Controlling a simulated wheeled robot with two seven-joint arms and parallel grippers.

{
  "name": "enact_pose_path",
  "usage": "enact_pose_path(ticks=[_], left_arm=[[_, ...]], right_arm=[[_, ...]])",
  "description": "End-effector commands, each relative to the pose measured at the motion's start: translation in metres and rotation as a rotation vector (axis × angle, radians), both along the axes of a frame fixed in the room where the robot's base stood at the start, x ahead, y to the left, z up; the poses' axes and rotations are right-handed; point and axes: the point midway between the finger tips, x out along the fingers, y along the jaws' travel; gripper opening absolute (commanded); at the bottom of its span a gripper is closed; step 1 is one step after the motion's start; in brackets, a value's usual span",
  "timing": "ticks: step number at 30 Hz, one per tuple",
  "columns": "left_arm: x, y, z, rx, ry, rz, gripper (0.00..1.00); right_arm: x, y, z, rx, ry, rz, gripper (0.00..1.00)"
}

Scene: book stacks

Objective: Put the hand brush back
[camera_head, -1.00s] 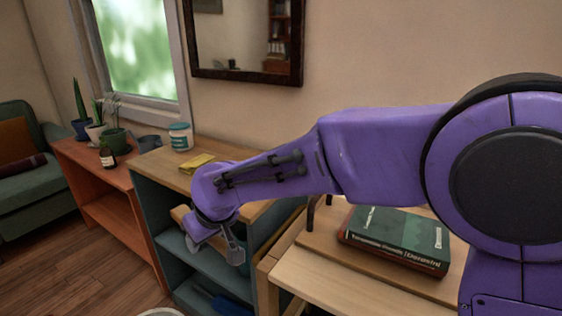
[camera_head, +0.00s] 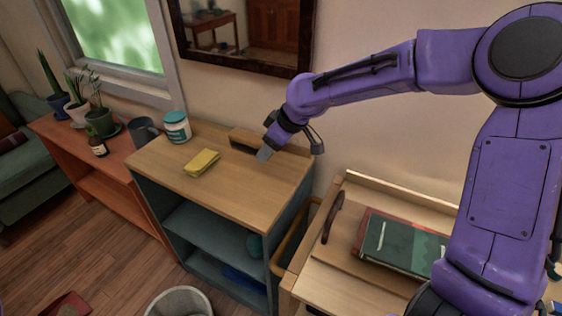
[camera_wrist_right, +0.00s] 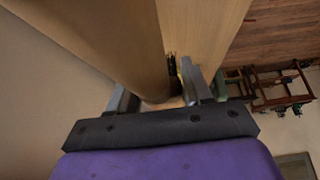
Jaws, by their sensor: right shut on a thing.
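The hand brush (camera_head: 243,139) is a long wooden piece with a dark underside, over the back right of the wooden top of the teal shelf unit (camera_head: 225,180), close to the wall. My right gripper (camera_head: 288,151) is shut on it near its right end. I cannot tell whether the brush touches the top. In the right wrist view, the brush's wooden body (camera_wrist_right: 105,35) runs up from between the fingers of the right gripper (camera_wrist_right: 160,97) and hides part of the scene. Dark bristles (camera_wrist_right: 172,70) show beside it. My left gripper is not in view.
A yellow pad (camera_head: 202,162), a white-and-teal jar (camera_head: 177,127) and a grey mug (camera_head: 143,131) stand left on the tops. Books (camera_head: 395,243) lie on the right-hand desk. A bin (camera_head: 180,302) and a red thing (camera_head: 66,305) are on the floor. The front middle of the top is clear.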

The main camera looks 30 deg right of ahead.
Motion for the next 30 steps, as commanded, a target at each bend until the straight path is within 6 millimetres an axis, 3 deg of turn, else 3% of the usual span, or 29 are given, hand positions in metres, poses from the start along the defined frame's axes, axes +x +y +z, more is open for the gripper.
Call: enact_pose_path(ticks=[7,14,19,30], left_arm=[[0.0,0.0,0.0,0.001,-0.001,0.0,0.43],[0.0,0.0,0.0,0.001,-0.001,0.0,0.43],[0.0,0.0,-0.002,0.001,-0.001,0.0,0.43],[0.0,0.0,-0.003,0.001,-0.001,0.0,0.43]], right_arm=[[0.01,-0.033,-0.041,0.002,0.001,-0.004,0.25],[0.015,-0.047,-0.058,0.002,0.0,-0.006,0.25],[0.015,-0.048,-0.088,0.001,0.002,-0.005,0.25],[0.015,-0.048,-0.093,0.001,-0.001,-0.004,0.25]])
